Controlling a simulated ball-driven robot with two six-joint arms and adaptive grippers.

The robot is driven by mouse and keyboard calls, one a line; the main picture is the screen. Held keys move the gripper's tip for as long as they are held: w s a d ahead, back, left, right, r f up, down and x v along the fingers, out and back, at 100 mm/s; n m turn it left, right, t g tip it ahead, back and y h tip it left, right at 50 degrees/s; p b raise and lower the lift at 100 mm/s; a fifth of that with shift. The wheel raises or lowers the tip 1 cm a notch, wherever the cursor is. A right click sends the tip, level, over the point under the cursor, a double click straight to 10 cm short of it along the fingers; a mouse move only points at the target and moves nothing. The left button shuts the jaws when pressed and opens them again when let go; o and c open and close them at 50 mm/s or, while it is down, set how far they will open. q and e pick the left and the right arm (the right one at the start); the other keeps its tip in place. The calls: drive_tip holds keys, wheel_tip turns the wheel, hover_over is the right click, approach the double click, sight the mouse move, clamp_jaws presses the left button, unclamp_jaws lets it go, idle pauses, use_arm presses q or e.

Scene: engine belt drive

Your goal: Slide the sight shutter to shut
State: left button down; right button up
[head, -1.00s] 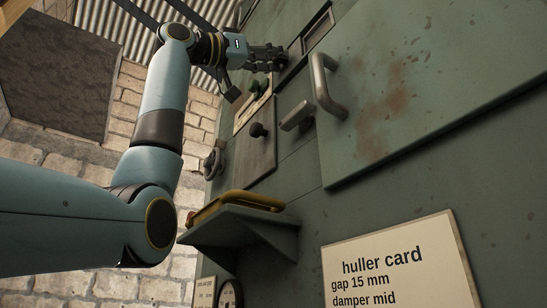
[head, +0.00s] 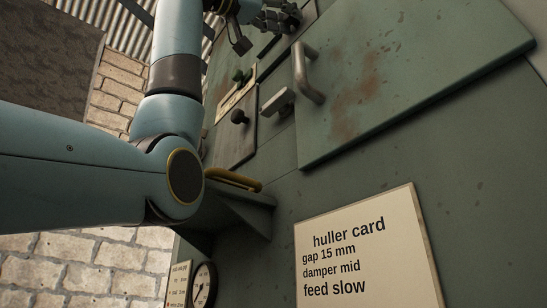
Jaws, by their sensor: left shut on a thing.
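My left gripper (head: 290,19) is at the top edge of the head view, against the green machine front (head: 400,150). Its fingers are shut at the narrow framed slot of the sight shutter (head: 309,13). The fingers cover most of the slot, and the part they hold is hidden. The top of the gripper and of the slot is cut off by the picture edge. My right gripper is not in view.
A bent metal handle (head: 307,75) on a rusty green door stands just below the gripper. A small lever (head: 278,102), a black knob (head: 238,116), a yellow-railed shelf (head: 235,215), a gauge (head: 203,286) and the huller card (head: 367,255) are lower.

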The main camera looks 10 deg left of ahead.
use_arm(q)
drive_tip(key=c, duration=1.4)
unclamp_jaws()
drive_tip(key=o, duration=0.4)
drive_tip(key=shift+s+d, duration=0.2)
drive_tip(key=shift+s, duration=0.05)
drive_tip(key=shift+s+a+f, duration=0.1)
drive_tip(key=shift+a+f, duration=0.05)
drive_tip(key=shift+a, duration=0.3)
drive_tip(key=shift+v, duration=5.6)
drive_tip(key=shift+s+d+f, duration=0.1)
drive_tip(key=shift+d, duration=0.05)
